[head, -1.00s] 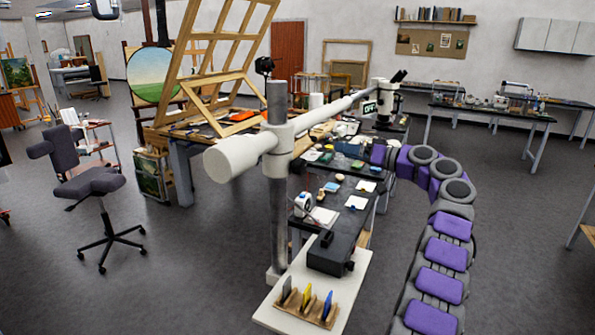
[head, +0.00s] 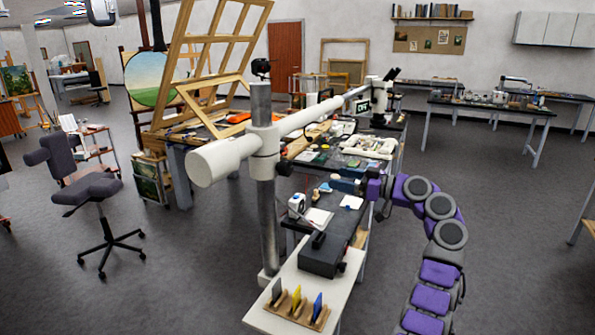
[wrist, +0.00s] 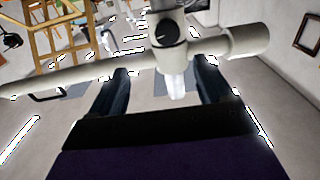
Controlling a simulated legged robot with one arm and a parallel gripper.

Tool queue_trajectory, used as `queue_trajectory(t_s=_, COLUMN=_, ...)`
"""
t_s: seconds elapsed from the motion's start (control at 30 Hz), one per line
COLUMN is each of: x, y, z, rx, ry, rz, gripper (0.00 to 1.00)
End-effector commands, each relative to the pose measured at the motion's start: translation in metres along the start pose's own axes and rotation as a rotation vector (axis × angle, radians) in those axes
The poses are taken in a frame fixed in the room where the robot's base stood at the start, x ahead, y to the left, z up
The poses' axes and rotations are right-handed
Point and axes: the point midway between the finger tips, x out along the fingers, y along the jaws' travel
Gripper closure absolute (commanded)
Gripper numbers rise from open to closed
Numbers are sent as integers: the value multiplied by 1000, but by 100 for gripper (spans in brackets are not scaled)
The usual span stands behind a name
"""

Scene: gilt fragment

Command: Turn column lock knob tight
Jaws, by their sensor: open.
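The column lock knob (wrist: 167,32) is a dark round knob with a pale mark, facing my wrist camera on the white clamp. In the head view it is a small dark knob (head: 284,168) on the right side of the white collar (head: 264,142) around the grey column (head: 267,215). My gripper (head: 338,186) is to the right of the knob, pointing left at the column, apart from it. In the wrist view my gripper's two dark fingers (wrist: 164,75) are spread and empty, with the knob ahead, above the fingertips in the picture.
A long white horizontal arm (head: 320,108) passes through the collar. Below stand a white base board (head: 262,314), a black box (head: 322,255) and a wooden rack with coloured pieces (head: 295,308). A cluttered dark bench (head: 340,226) lies under my gripper.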

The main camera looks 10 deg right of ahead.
Motion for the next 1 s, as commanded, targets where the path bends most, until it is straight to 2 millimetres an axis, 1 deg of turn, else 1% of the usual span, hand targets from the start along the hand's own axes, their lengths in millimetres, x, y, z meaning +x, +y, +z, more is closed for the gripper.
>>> queue_trajectory(t_s=0.03, x=15, y=-3, z=0, rx=-2, ry=-1, rz=-6, gripper=20)
queue_trajectory(t_s=0.1, x=34, y=-7, z=-1, rx=-4, ry=-3, rz=-6, gripper=20)
queue_trajectory(t_s=0.2, x=59, y=-11, z=-2, rx=-6, ry=-5, rz=-8, gripper=20)
queue_trajectory(t_s=0.3, x=78, y=-11, z=-3, rx=-7, ry=-5, rz=-9, gripper=20)
queue_trajectory(t_s=0.5, x=104, y=-2, z=-1, rx=3, ry=3, rz=-4, gripper=20)
queue_trajectory(t_s=0.63, x=118, y=2, z=-2, rx=6, ry=8, rz=-2, gripper=20)
queue_trajectory(t_s=0.8, x=138, y=-2, z=-1, rx=1, ry=1, rz=-4, gripper=20)
queue_trajectory(t_s=1.0, x=150, y=-8, z=0, rx=-4, ry=-6, rz=-5, gripper=20)
